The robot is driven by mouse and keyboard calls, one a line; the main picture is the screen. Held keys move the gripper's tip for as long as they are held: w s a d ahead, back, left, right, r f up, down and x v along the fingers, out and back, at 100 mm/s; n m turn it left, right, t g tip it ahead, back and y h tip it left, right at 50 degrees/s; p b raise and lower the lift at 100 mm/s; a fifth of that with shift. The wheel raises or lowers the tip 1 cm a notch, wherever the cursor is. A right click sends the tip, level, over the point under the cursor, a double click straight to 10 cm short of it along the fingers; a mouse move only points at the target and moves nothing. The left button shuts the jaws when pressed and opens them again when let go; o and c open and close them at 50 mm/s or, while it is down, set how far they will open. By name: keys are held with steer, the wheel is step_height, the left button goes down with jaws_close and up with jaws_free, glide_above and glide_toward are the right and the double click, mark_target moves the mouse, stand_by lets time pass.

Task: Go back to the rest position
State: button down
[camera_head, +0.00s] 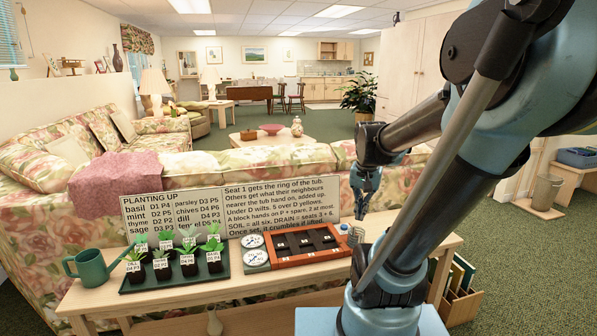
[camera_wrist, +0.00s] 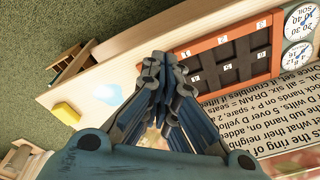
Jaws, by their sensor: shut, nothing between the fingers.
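My gripper (camera_head: 359,212) is shut and empty. It points downward above the right part of the wooden table (camera_head: 95,298), near the right end of the text board. It also shows in the wrist view (camera_wrist: 163,58), with its fingers together. An orange-brown tray (camera_head: 283,262) with dark numbered compartments lies on the table, left of my gripper. In the wrist view the tray (camera_wrist: 190,52) is beyond and right of the fingertips. No plant is in my gripper.
Potted seedlings stand in a dark tray (camera_head: 135,287) beside a green watering can (camera_head: 90,267). Two round dials (camera_head: 256,257) sit by the orange tray. A text board (camera_head: 282,212) stands behind. A yellow block (camera_wrist: 66,113) lies right of the tray. A floral sofa (camera_head: 30,215) is behind the table.

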steer(key=s+f+n, duration=0.4)
steer(key=s+f, duration=0.1)
steer(key=s, duration=0.5)
steer(key=shift+s+a+f+n+t, duration=0.15)
steer(key=shift+s+f+n+t, duration=0.15)
steer(key=shift+n, duration=0.1)
steer(key=shift+w+f, duration=0.2)
steer(key=shift+w, duration=0.3)
stand_by(1.4)
stand_by(1.8)
